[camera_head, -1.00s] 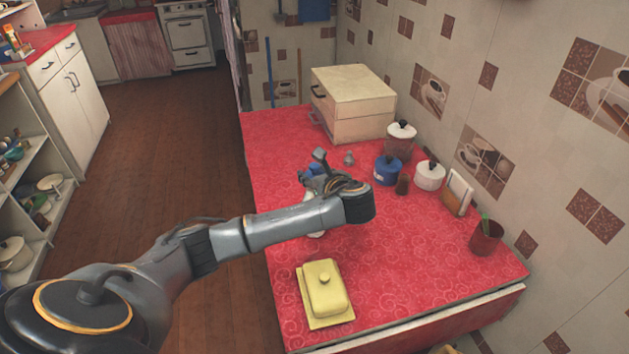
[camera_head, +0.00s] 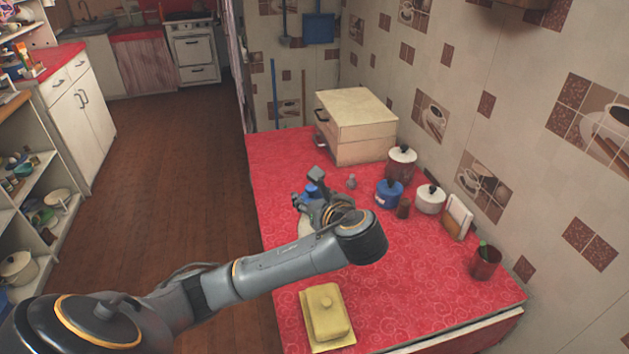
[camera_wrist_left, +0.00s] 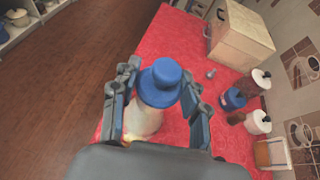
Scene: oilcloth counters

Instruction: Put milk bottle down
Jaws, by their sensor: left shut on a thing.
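The milk bottle, with a blue cap (camera_wrist_left: 161,82) and a pale whitish body (camera_wrist_left: 142,121), stands between the fingers of my left gripper (camera_wrist_left: 160,92) in the left wrist view. The gripper is shut on it. In the head view, my left gripper (camera_head: 316,198) is over the left part of the red counter (camera_head: 405,290), and only a bit of the blue cap (camera_head: 309,189) shows. My right gripper is not in view.
A yellow butter dish (camera_head: 327,311) sits at the counter's near end. A cream bread box (camera_head: 360,140) stands at the back. The right middle of the counter is clear.

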